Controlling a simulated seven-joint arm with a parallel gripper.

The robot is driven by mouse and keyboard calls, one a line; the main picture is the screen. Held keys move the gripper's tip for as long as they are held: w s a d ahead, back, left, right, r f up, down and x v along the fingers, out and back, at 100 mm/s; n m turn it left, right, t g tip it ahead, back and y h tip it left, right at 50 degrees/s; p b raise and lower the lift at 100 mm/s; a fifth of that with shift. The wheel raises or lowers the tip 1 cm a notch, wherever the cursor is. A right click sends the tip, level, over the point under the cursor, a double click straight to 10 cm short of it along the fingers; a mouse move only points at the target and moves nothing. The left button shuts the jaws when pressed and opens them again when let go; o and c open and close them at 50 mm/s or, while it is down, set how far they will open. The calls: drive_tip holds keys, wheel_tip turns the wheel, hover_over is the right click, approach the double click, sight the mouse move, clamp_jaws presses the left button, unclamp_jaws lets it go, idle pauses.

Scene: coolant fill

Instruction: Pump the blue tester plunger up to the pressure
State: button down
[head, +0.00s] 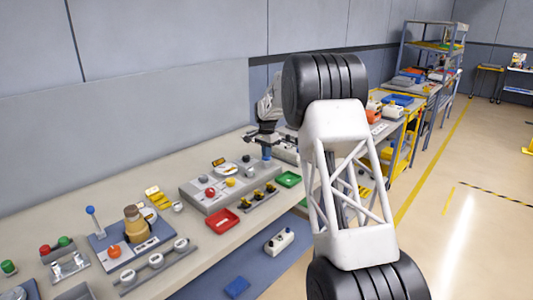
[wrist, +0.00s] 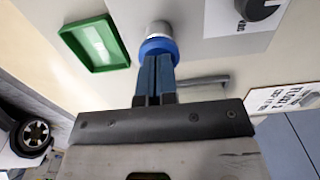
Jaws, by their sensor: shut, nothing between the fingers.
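The blue tester plunger (head: 266,154) stands at the right end of the grey panel on the bench in the head view. In the wrist view its blue part (wrist: 158,47) shows as a round collar with a silver cylinder beyond it. My gripper (wrist: 156,62) is shut, its two fingers side by side with nothing between them. The fingertips overlap the edge of the blue part in the wrist view; I cannot tell whether they touch it.
A green tray (head: 289,179) lies close to the plunger and also shows in the wrist view (wrist: 97,44). A red tray (head: 222,219) is further left. A black knob (wrist: 259,8) and a printed label (wrist: 285,98) are near the fingers. The grey panel (head: 208,203) carries several knobs.

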wheel_tip(320, 180, up, 14)
drive_tip(key=shift+f, duration=0.15)
idle(0.4)
idle(1.3)
drive_tip(key=shift+s+r, duration=0.2)
drive_tip(key=shift+r, duration=1)
drive_tip(key=shift+f, duration=0.1)
wheel_tip(320, 180, down, 14)
drive_tip(key=shift+r, duration=0.1)
idle(0.5)
